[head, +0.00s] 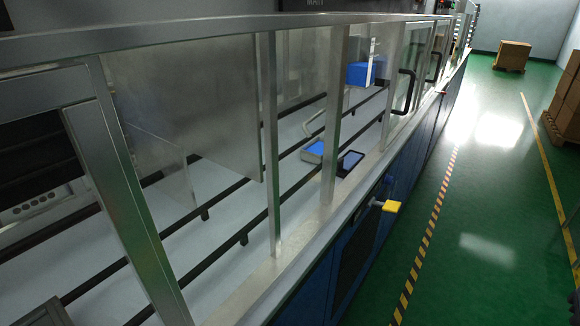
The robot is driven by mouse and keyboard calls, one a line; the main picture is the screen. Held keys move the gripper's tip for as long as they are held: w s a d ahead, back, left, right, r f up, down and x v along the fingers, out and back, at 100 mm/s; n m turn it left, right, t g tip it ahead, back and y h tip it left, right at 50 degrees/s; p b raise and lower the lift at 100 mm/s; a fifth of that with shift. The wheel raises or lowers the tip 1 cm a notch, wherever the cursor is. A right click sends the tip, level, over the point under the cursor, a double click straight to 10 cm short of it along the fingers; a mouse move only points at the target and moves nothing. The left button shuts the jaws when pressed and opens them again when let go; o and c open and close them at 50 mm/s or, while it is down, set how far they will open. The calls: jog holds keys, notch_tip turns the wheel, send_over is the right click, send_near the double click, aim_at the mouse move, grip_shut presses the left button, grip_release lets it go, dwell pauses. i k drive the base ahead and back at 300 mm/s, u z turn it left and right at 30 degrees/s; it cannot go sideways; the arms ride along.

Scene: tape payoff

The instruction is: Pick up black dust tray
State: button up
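A small flat black thing with a pale edge (349,162) lies inside the long glazed machine, on the ledge behind the front frame. It may be the black dust tray, but it is too small to tell for certain. A blue and white box with a pale handle (314,149) is just left of it. My gripper is not in view.
Metal posts (271,150) and clear panels line the machine's front, with black rails (272,207) inside.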

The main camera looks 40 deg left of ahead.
aim_at(346, 164)
jog(key=u, duration=1.35)
jog(key=k, duration=1.3)
jog(key=z, duration=0.5)
jog(key=i, duration=0.7)
jog(key=z, duration=0.5)
jog(key=i, duration=0.7)
jog(key=u, duration=0.8)
jog(key=i, duration=0.8)
jog(key=u, duration=0.85)
